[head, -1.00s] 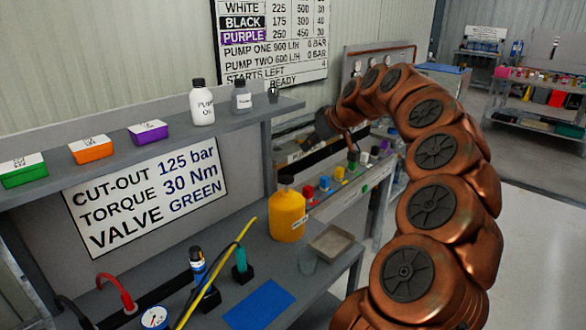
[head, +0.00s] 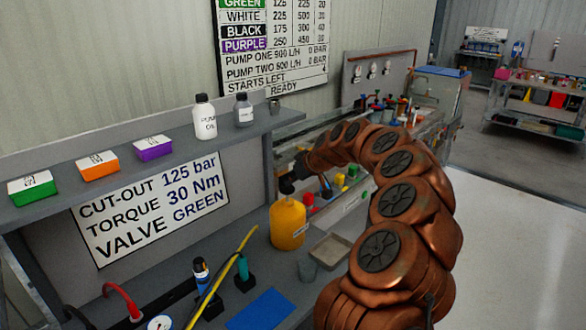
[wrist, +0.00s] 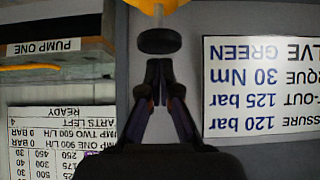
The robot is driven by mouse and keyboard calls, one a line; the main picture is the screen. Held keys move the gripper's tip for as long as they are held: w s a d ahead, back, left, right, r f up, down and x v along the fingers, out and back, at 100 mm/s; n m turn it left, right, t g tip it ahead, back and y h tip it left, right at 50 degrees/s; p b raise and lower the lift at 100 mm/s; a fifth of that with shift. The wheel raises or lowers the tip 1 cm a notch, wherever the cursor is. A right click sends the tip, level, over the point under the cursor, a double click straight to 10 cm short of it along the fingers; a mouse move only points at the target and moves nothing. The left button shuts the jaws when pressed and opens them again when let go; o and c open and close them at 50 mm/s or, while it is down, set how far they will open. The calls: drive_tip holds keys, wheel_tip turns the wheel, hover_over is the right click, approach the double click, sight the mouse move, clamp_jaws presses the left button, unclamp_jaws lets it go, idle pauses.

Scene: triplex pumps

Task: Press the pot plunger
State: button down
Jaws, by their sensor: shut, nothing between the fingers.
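A yellow pot (head: 287,224) stands on the bench, with a dark round plunger (head: 286,186) on its top. In the wrist view the plunger (wrist: 159,41) is a black disc, with a bit of the yellow pot (wrist: 155,4) beyond it at the top edge. My gripper (wrist: 159,63) is shut and empty, its tips pointing at the plunger with a small gap showing in the picture. In the head view my gripper (head: 299,171) is close above the pot, small and dark; contact cannot be told there.
A shelf (head: 108,168) with colored boxes and two bottles runs above the bench. A metal tray (head: 331,249), a cup and a blue mat (head: 263,309) lie near the pot. A yellow hose (head: 222,268) rises at left. Colored valves stand behind my arm.

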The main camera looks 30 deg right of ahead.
sight(292, 190)
drive_tip(key=shift+f, duration=0.45)
drive_tip(key=shift+f, duration=0.1)
wheel_tip(292, 190, down, 3)
drive_tip(key=b, duration=0.3)
drive_tip(key=shift+s+f+b, duration=0.1)
drive_tip(key=shift+f+b, duration=0.05)
drive_tip(key=shift+b, duration=0.2)
wheel_tip(292, 190, up, 5)
drive_tip(key=shift+s+d+f+b, duration=0.1)
drive_tip(key=shift+f+b, duration=0.05)
drive_tip(key=shift+b, duration=0.25)
drive_tip(key=b+v, duration=0.2)
drive_tip(key=v, duration=0.7)
drive_tip(key=shift+s+r, duration=0.2)
drive_tip(key=shift+r, duration=0.05)
